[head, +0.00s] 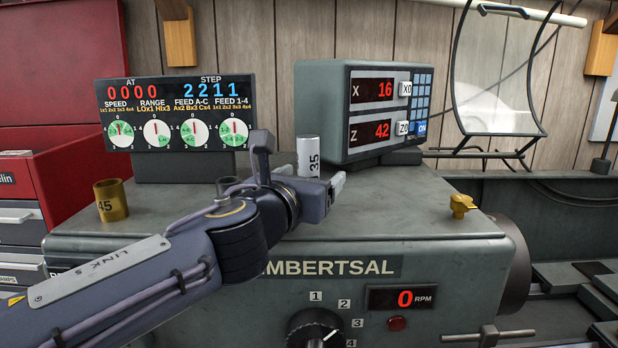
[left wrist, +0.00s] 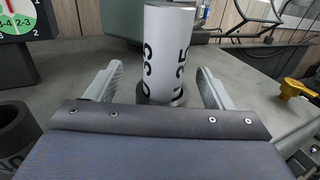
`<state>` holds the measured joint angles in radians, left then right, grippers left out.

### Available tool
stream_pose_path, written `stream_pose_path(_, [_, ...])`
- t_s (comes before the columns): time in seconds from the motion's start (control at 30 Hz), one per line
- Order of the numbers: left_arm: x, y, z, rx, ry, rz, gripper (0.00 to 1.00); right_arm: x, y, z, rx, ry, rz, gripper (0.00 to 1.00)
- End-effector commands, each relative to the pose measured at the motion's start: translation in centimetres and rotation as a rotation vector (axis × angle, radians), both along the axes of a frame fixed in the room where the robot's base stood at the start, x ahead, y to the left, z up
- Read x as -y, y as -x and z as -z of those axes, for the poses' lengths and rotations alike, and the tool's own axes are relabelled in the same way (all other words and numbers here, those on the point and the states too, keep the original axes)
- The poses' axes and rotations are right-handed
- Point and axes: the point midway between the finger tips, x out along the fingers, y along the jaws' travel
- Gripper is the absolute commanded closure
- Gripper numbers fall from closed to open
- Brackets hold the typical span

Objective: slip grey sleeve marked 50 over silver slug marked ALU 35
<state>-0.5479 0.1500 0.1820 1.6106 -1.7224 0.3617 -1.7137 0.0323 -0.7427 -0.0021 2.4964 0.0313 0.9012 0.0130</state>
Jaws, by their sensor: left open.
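The silver slug (head: 308,155) stands upright on the grey machine top, with "35" readable on its side. It also stands large in the middle of the left wrist view (left wrist: 168,45), with a dark band at its foot that I cannot identify. My left gripper (head: 302,167) is open, its two fingers on either side of the slug in the left wrist view (left wrist: 154,84), with gaps to both. A grey sleeve (head: 228,184) is mostly hidden behind my left arm; its dark open top shows at the left wrist view's left edge (left wrist: 14,130). My right gripper is not in view.
A brass sleeve (head: 111,203) marked 45 stands at the left of the machine top. A dial panel (head: 175,115) and an X/Z readout (head: 375,112) stand behind. A yellow knob (head: 461,205) is at the right. The top between slug and knob is clear.

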Motion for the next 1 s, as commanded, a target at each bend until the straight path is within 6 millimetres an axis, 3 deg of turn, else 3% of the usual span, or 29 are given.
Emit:
stream_pose_path(0.17, [-0.3, 0.8, 0.1, -0.001, 0.001, 0.000, 0.25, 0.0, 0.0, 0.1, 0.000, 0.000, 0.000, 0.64])
stream_pose_path(0.6, [-2.8, 6.8, 0.0, 0.001, 0.000, 0.000, 0.25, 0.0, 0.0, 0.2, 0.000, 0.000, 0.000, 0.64])
stream_pose_path(1.0, [-3.0, 7.2, 0.0, 0.000, 0.000, 0.000, 0.25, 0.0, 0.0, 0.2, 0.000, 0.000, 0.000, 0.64])
